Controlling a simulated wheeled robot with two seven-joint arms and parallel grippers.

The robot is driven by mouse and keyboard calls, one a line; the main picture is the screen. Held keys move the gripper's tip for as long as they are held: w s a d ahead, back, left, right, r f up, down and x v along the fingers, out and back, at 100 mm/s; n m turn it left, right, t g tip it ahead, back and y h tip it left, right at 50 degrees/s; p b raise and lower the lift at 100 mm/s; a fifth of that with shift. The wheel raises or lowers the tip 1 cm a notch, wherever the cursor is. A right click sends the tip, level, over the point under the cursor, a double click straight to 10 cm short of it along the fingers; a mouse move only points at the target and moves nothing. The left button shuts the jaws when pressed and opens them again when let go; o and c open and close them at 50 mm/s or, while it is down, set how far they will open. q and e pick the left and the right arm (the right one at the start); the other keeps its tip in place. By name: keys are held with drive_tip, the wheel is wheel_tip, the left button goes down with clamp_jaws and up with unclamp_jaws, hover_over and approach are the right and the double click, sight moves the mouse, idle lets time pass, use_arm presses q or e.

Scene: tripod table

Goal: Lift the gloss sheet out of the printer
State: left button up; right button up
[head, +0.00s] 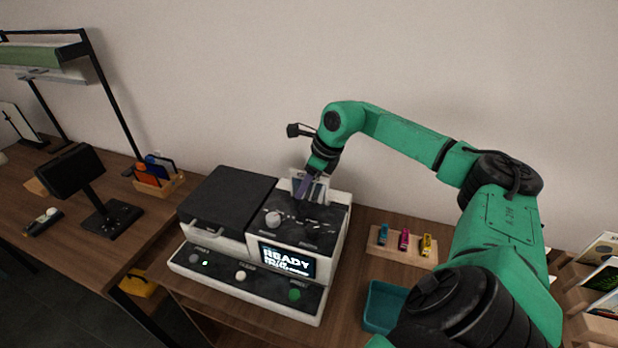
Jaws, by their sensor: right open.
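The printer (228,200) is a white and black machine on the wooden table, with a lit screen reading "READY" (287,262) and several round buttons along its front. A pale sheet (297,178) stands up at the back of its right part, partly hidden by my gripper; I cannot tell whether it is the gloss sheet. My right gripper (304,192) points down at the printer's right rear, right by the sheet. It is open, and I cannot tell whether its fingers touch the sheet. My left gripper is not in view.
A wooden block (392,245) with blue, magenta and yellow pieces lies right of the printer. A teal tray (380,306) is in front of it. A dark stand (103,215) and a wooden box of cards (170,186) are at left. A rack (597,290) stands far right.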

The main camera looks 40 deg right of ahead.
clamp_jaws()
